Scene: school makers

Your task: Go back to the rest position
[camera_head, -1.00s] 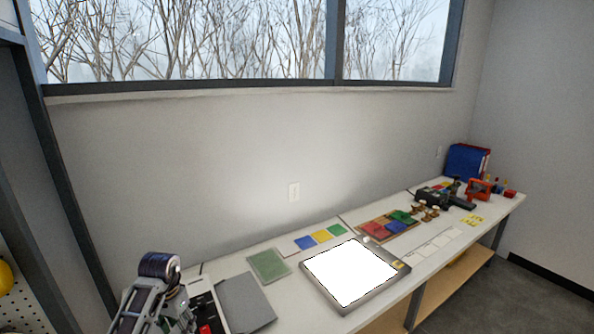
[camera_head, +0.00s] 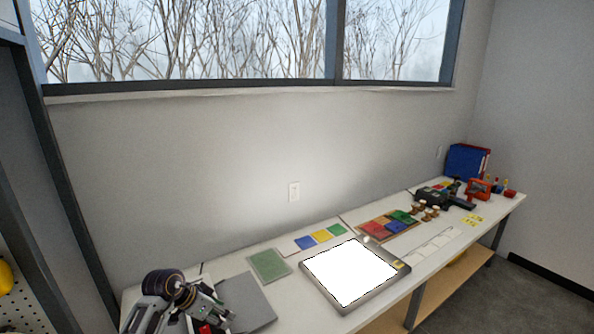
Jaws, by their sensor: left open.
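My left gripper (camera_head: 222,322) is at the lower left of the head view, over the near left end of the white workbench (camera_head: 292,296). It is open, and I see nothing between its fingers. Its arm and dark round wrist joint hide part of the bench end. A small red thing (camera_head: 206,329) shows beside the gripper; I cannot tell whether they touch. My right gripper is out of the picture.
A grey sheet (camera_head: 246,302) and a green mat (camera_head: 269,265) lie right of the gripper. A lit white panel (camera_head: 349,273) sits mid-bench. Coloured tiles (camera_head: 321,236), a tray of coloured blocks (camera_head: 376,230) and a blue binder (camera_head: 467,160) stand farther along. A wall runs behind.

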